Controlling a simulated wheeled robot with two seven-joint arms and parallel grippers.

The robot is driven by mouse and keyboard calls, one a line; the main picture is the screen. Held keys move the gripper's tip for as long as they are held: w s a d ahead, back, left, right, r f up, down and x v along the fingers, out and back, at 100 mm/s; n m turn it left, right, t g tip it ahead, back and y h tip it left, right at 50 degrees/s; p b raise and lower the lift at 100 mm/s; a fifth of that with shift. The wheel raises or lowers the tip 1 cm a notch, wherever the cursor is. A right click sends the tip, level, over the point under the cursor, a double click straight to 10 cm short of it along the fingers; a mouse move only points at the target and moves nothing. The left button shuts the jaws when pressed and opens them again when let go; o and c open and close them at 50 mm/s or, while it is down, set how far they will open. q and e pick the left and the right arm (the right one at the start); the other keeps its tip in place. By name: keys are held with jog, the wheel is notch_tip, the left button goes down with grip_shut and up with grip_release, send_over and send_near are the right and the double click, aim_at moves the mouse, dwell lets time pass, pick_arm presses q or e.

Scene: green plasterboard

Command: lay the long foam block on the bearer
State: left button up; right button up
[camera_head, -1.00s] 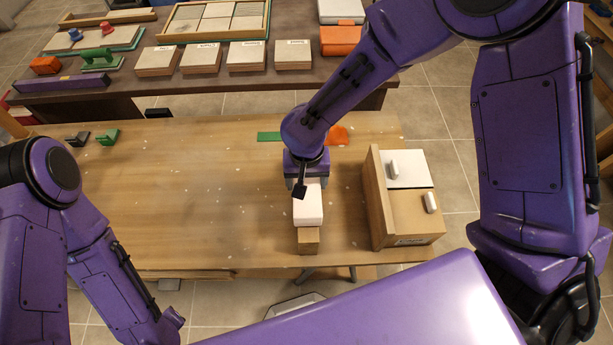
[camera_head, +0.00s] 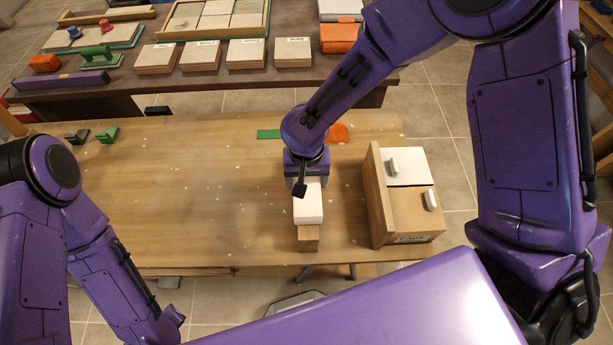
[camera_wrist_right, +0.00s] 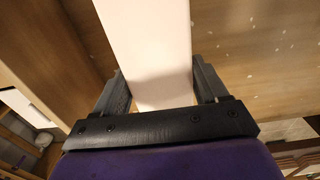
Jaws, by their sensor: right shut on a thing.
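The long foam block (camera_head: 308,205) is white and lies lengthwise over the wooden bearer (camera_head: 308,238), whose near end sticks out below it. In the head view the block appears to rest on the bearer, but the contact is hidden. My right gripper (camera_head: 303,180) is shut on the far part of the block. In the right wrist view the white block (camera_wrist_right: 150,45) runs between the two dark fingers of the gripper (camera_wrist_right: 160,92). My left arm is at the lower left, and its gripper is out of view.
A wooden cabinet (camera_head: 378,215) with white-handled fronts stands right of the bearer. A green piece (camera_head: 268,134) and an orange piece (camera_head: 338,134) lie behind my right wrist. Small black and green clamps sit at the far left.

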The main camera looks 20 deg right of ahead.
jog(key=shift+f, duration=0.3)
jog(key=o, duration=1.1)
jog(key=shift+c, duration=0.2)
notch_tip(320, 180, up, 11)
jog(key=shift+f+b, duration=0.2)
jog(key=shift+b, duration=0.2)
jog(key=shift+f, duration=0.1)
